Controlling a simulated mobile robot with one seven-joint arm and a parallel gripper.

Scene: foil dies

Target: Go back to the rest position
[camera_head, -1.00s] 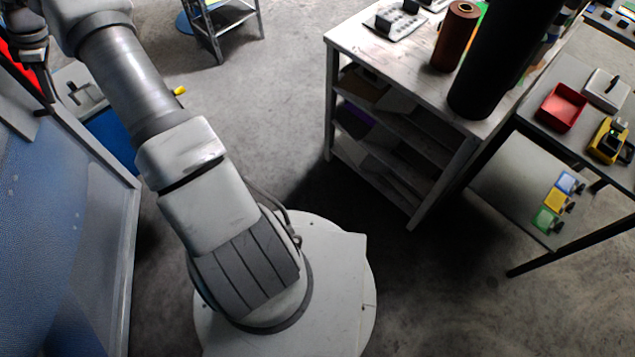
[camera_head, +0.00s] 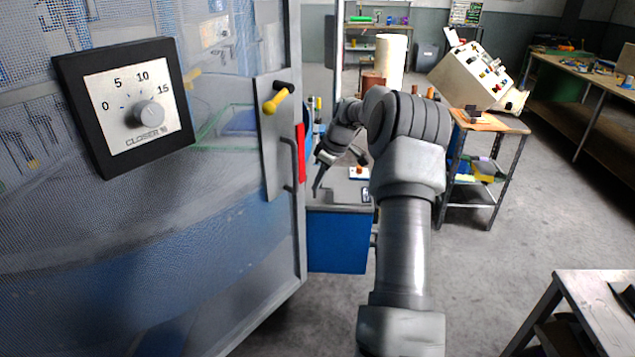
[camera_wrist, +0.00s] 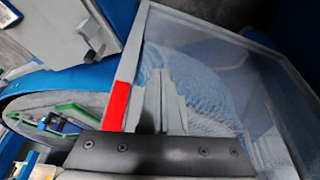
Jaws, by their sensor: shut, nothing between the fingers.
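My gripper (camera_head: 319,182) hangs at the end of my arm, in the middle of the head view, just right of the mesh door's edge and over a grey-topped blue cabinet (camera_head: 337,242). In the wrist view my gripper (camera_wrist: 160,95) shows its two pale fingers close together, with nothing between them. Behind the fingers is the framed mesh panel (camera_wrist: 215,85), with a red strip (camera_wrist: 118,106) to their left. I cannot tell the exact gap between gripper and panel.
The large mesh door (camera_head: 230,210) fills the left, with a dial box (camera_head: 125,100), a yellow-knobbed handle (camera_head: 277,98) and a red strip (camera_head: 301,152). A small shelf table (camera_head: 490,125) stands right of my arm. Open floor (camera_head: 500,255) lies at the right.

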